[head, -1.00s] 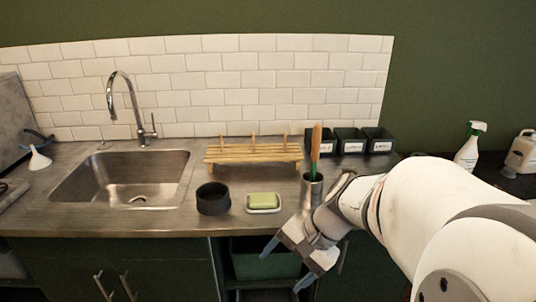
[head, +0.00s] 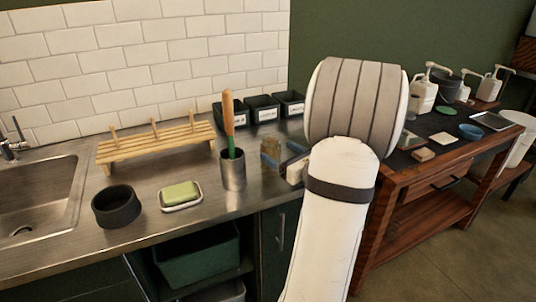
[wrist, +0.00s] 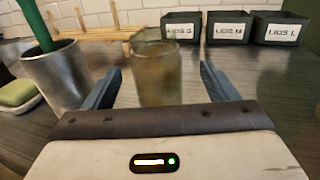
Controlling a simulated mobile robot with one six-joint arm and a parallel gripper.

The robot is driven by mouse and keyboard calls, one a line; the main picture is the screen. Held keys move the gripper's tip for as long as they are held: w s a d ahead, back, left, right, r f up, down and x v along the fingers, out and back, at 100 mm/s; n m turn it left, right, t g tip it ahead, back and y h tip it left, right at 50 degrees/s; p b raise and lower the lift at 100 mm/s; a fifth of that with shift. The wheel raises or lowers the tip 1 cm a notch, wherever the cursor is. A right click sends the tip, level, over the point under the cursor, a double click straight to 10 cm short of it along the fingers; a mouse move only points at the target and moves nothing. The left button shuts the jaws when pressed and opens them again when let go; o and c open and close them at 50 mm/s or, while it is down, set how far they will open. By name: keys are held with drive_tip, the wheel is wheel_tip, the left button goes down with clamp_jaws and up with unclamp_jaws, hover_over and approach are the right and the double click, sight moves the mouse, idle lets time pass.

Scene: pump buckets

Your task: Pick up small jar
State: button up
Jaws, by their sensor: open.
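A small glass jar (wrist: 158,78) with brownish-yellow tint stands upright on the steel counter. It shows in the wrist view between and slightly beyond the fingertips of my gripper (wrist: 160,72). The two fingers are spread wide, one either side, with visible gaps to the jar. In the head view the jar (head: 270,149) stands right of the metal cup, partly blurred against the counter. My gripper (head: 296,160) is right beside it there, mostly hidden by my arm.
A metal cup (head: 233,172) with a wooden-handled brush stands left of the jar. Behind are several dark labelled bins (head: 262,108) and a wooden rack (head: 155,144). A green sponge on a dish (head: 181,196) and a black bowl (head: 116,206) lie further left. A wooden cart (head: 425,190) stands right.

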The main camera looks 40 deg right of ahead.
sight(268, 145)
drive_tip(key=w, duration=0.4)
drive_tip(key=shift+w+a, duration=0.25)
drive_tip(key=shift+a, duration=0.15)
drive_tip(key=shift+w+d, duration=0.1)
drive_tip(key=shift+w, duration=0.5)
drive_tip(key=shift+c, duration=0.3)
drive_tip(key=c, duration=1.1)
drive_tip(key=shift+r, duration=0.1)
